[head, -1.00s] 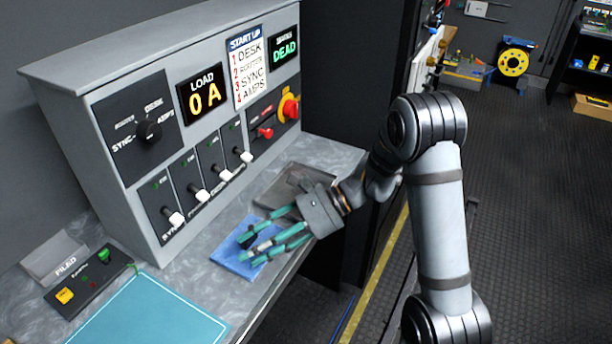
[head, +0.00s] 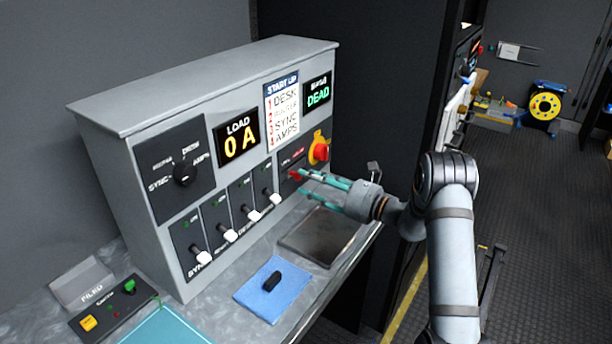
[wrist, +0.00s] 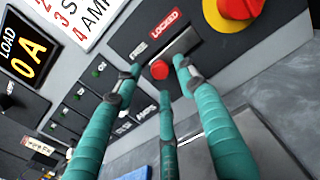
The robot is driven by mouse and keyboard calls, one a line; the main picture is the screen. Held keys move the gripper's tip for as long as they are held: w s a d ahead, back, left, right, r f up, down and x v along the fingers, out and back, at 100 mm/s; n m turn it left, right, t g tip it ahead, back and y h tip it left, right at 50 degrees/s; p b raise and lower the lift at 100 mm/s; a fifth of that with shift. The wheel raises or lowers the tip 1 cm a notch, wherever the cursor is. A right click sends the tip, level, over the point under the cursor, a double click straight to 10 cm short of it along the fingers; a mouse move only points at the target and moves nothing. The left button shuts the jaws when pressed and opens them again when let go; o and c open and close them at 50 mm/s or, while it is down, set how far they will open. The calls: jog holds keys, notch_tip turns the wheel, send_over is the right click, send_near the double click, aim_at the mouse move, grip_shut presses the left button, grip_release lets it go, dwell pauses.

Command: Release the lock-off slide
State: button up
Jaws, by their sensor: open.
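The lock-off slide is a red knob (wrist: 160,69) on a pale slot in a black plate, with a white FREE label and a red LOCKED label above. In the wrist view it shows at the slot's lower left end, on the FREE side, but the knob sticks out and I cannot tell its exact seat. It also shows in the head view (head: 295,174). My gripper (head: 305,182) has its teal fingers spread. In the wrist view two tips flank the knob and a third finger lies below it. I cannot see whether any finger touches it.
A red rotary switch on a yellow plate (head: 319,149) sits close to the slide. White-tipped breaker levers (head: 254,215) line the panel to the left. A dark tray (head: 322,236) and a blue cloth (head: 259,301) with a black object (head: 272,279) lie on the counter below.

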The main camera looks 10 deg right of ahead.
jog(key=shift+x, duration=1)
jog(key=shift+c, duration=1.3)
jog(key=c, duration=0.7)
grip_shut()
